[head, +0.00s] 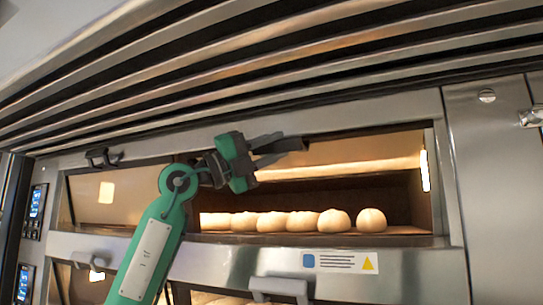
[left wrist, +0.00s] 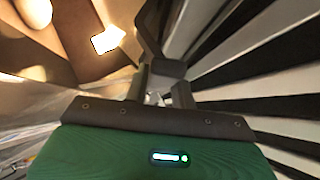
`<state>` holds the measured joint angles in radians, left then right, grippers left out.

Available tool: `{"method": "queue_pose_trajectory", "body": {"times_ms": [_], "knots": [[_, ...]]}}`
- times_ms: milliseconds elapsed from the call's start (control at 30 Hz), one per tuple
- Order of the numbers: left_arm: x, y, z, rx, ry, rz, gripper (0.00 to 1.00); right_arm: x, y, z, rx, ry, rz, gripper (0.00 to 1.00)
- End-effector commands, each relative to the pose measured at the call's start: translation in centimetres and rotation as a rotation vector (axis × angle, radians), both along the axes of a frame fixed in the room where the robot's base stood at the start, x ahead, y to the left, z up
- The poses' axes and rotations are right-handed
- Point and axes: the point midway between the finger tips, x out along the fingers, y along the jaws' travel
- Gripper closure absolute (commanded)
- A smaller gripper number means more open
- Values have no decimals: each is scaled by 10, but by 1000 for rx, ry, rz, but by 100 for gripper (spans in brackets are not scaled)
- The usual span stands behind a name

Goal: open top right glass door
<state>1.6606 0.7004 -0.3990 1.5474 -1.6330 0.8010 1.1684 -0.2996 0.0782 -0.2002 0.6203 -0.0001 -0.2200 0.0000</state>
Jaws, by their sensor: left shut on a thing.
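The top right oven opening shows pale round loaves (head: 301,221) on its deck, in clear view. A brownish panel (head: 365,147) spans the upper part of this opening; I take it for the top right glass door, tilted inward, but its exact angle is hard to tell. My left gripper (head: 268,152) is at the upper left of the opening, shut on the door's dark handle (head: 287,145). In the left wrist view the fingers (left wrist: 157,88) close on the dark handle (left wrist: 165,67). The gripper hides part of the handle and door edge. My right gripper is out of view.
The top left glass door (head: 125,195) is closed, with a dark handle (head: 103,157). Metal slats (head: 260,65) run close above. Lower door handles (head: 280,287) stick out below. A steel side panel (head: 500,190) stands at right.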

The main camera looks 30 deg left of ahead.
Motion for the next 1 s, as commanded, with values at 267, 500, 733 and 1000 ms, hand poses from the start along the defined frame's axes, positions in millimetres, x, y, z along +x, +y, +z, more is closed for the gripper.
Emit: {"method": "queue_pose_trajectory", "body": {"times_ms": [267, 500, 733, 1000], "knots": [[4, -2, -9, 8, -99, -4, 100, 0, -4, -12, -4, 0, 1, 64], [5, -1, -9, 10, -124, -4, 100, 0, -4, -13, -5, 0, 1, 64], [5, -1, -9, 11, -125, -3, 100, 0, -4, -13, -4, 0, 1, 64], [5, -1, -9, 10, -126, -3, 65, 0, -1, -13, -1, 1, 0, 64]]}}
